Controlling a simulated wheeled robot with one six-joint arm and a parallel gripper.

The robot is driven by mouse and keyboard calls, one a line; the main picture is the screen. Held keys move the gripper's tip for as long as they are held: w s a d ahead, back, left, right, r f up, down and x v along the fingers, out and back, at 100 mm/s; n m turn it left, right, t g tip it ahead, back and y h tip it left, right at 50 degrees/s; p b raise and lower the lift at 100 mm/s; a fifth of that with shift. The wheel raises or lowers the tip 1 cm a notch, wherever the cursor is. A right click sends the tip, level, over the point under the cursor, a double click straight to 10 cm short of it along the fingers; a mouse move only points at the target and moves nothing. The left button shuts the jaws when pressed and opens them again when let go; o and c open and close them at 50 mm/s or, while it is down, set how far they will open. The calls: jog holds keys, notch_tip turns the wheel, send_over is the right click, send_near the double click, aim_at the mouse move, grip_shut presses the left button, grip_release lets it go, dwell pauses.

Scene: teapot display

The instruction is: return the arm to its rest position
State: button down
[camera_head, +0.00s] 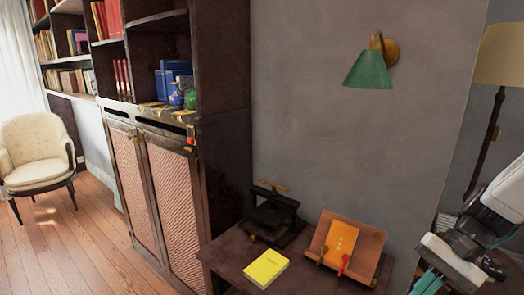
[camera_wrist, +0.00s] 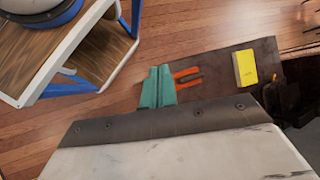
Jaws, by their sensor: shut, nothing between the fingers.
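My gripper (camera_head: 428,283) is at the right edge in the head view, in front of and to the right of a low dark table (camera_head: 225,250). Its teal fingers point down and hold nothing. In the wrist view the teal fingers (camera_wrist: 159,72) are together, above the wooden floor and beside the table's edge. A thin orange two-pronged thing (camera_wrist: 187,76) shows right beside them; I cannot tell what it is. Part of my arm is cut off by the head view's right edge.
The table holds a yellow book (camera_head: 265,267), a dark press (camera_head: 268,215) and a wooden stand (camera_head: 362,255) with an orange book (camera_head: 340,243). A bookcase cabinet (camera_head: 165,195) stands left. A green wall lamp (camera_head: 369,70) hangs above. Open floor (camera_head: 60,250) lies at left.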

jog(key=s+a+r+n+t+h, duration=0.3)
jog(key=s+r+n+h, duration=0.4)
jog(key=s+r, duration=0.3)
jog(key=shift+s+a+r+t, duration=0.3)
jog(key=shift+a+r, duration=0.25)
jog(key=shift+r, duration=0.15)
dwell(0.4)
